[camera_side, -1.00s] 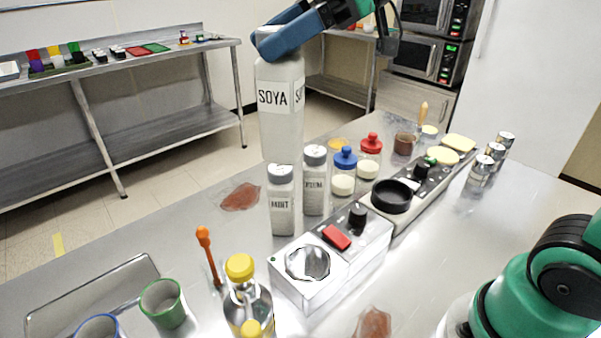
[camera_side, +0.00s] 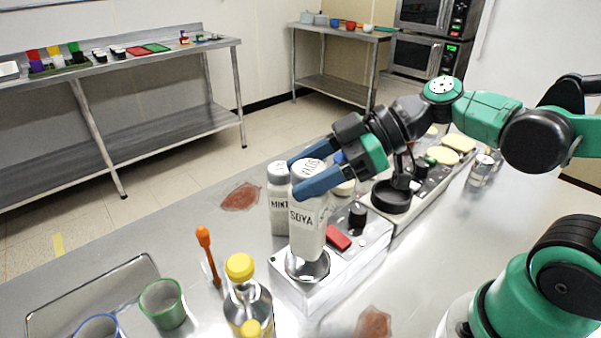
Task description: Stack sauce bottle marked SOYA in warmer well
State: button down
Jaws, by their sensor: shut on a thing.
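The white sauce bottle marked SOYA (camera_side: 307,222) stands nearly upright, with its base at the round metal warmer well (camera_side: 300,272). Its lower end appears to be inside the well's rim; how deep it sits I cannot tell. My gripper (camera_side: 308,180) has its blue fingers shut on either side of the bottle's upper part, just below the cap. The well is in the near end of a white warmer unit (camera_side: 350,268) with a red switch (camera_side: 337,238) and a black knob (camera_side: 357,214).
A bottle marked MINT (camera_side: 279,205) stands just behind the SOYA bottle. An orange-handled tool (camera_side: 205,245), a yellow-capped bottle (camera_side: 241,285) and a green-rimmed cup (camera_side: 163,304) are at the front left. A black ring holder (camera_side: 390,197) is further right. Reddish patches (camera_side: 241,196) lie on the table.

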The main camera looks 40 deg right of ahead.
aim_at(309, 217)
jog(key=shift+f, duration=3.35)
jog(key=shift+f, duration=0.3)
jog(key=shift+c, duration=1.1)
grip_release()
jog(key=shift+r, duration=0.1)
